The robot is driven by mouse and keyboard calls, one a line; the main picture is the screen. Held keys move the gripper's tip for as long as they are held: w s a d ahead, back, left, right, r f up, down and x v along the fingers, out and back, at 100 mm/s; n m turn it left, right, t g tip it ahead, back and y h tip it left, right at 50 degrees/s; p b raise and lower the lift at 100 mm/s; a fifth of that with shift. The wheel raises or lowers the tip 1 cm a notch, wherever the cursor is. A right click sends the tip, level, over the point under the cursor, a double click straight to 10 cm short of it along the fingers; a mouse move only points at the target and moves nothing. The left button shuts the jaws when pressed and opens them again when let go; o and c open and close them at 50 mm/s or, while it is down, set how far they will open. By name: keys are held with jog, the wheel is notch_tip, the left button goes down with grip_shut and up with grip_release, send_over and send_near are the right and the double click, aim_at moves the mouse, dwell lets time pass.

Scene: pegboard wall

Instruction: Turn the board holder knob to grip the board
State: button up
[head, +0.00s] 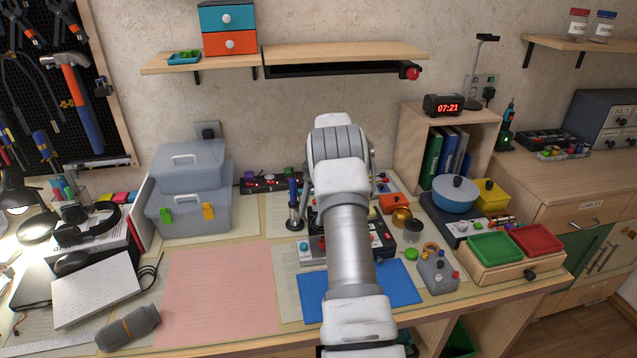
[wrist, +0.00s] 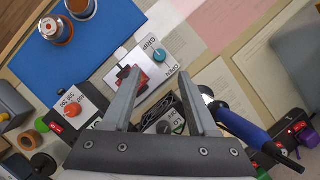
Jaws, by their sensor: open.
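The board holder (wrist: 140,58) is a pale plate marked GRIP and OPEN in the wrist view. Its round teal knob (wrist: 159,55) stands between those words. A small red board (wrist: 133,80) sits beside the knob at black jaws; whether the jaws touch it I cannot tell. My gripper (wrist: 162,77) is open and empty. Its fingertips show on either side below the knob in the picture, apart from it; the left finger partly covers the board's area. In the head view my arm hides the gripper and most of the holder, with the holder's left part (head: 310,252) showing.
A blue mat (wrist: 75,60) lies beside the holder. A panel with a red dial (wrist: 73,110) and a black fan unit (wrist: 165,115) stand close to the fingers. A blue-handled tool (wrist: 240,125) stands right of them. A pink mat (head: 220,295) is clear.

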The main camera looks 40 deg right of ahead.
jog(key=p+v, duration=0.1)
jog(key=v, duration=0.8)
jog(key=shift+p, duration=0.3)
jog(key=s+a+r+n+t+h+p, duration=0.1)
jog(key=s+a+r+n, duration=0.2)
jog(key=a+r, duration=0.7)
jog(key=s+a+r+n+t+h, duration=0.2)
jog(key=s+a+r+n, duration=0.15)
jog(key=a+r, duration=0.65)
jog(key=s+a+r+n+t, duration=0.1)
jog(key=s+a+r+n, duration=0.3)
jog(key=s+a, duration=0.5)
jog(key=s+a+f+n+t, duration=0.1)
jog(key=s+f+n, duration=0.1)
jog(key=s, duration=0.5)
jog(key=s+a+f+n+t+h+p, duration=0.1)
jog(key=s+a+f, duration=0.1)
jog(key=s, duration=0.4)
jog(key=shift+s+f+n+t+p, duration=0.3)
jog(key=shift+s+f+n+t, duration=0.1)
jog(key=shift+f, duration=0.2)
